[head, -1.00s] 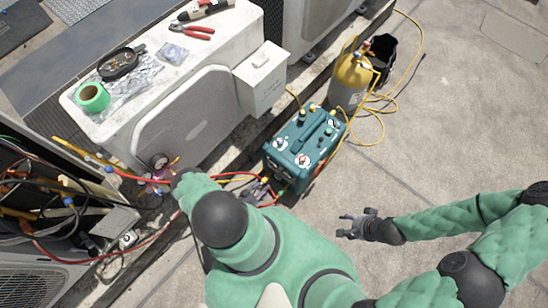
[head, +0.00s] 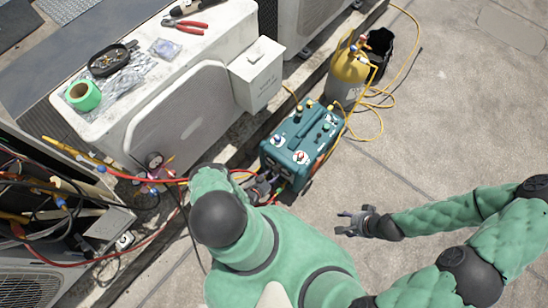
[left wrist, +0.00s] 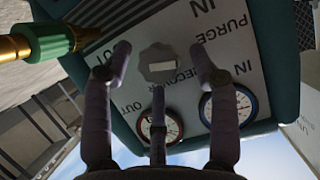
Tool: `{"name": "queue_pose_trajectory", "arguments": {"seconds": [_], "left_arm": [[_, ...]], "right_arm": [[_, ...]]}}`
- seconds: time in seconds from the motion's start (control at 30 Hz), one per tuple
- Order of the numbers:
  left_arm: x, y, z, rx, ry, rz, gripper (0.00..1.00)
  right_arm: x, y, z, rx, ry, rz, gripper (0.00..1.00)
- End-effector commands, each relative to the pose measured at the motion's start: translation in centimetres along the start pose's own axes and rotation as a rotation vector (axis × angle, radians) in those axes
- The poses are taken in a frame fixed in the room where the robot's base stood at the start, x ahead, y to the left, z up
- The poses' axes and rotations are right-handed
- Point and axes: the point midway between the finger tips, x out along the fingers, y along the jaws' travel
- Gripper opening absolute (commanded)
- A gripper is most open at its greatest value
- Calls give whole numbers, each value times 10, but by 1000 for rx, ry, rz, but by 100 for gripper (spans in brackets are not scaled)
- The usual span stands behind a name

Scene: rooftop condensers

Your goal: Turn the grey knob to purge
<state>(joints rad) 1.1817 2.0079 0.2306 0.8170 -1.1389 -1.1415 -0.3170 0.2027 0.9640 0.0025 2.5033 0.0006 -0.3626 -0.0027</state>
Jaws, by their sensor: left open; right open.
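The grey knob (left wrist: 158,62) shows in the left wrist view on the front panel of the teal recovery machine (head: 300,145). PURGE is printed beside it to the right and RECOVER below it, both upside down. My left gripper (left wrist: 161,50) is open, with a fingertip on each side of the knob and the third finger below it. I cannot tell whether the fingers touch it. In the head view the knob is hidden and my left gripper (head: 264,186) is partly hidden by my arm, close to the machine. My right gripper (head: 350,224) is open and empty above the floor.
Two gauges (left wrist: 225,107) sit below the knob, and a brass-and-green hose fitting (left wrist: 45,42) at upper left. Red and yellow hoses run near my left arm. A yellow cylinder (head: 348,73) stands behind the machine. The floor at right is clear.

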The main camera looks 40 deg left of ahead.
Motion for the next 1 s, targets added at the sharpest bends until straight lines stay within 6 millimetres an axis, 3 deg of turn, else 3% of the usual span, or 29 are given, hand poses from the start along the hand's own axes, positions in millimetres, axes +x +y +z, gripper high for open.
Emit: {"name": "queue_pose_trajectory", "arguments": {"seconds": [0.37,0.53,0.57,1.0], "left_arm": [[4,0,0,-1,0,0,57],[4,0,-1,-1,1,0,9],[4,0,-1,0,1,0,6],[6,-4,-2,-136,7,58,6]], "right_arm": [[1,0,0,0,0,0,56],[1,0,0,0,0,0,56],[1,0,0,0,0,0,56],[1,0,0,0,0,0,56]]}}
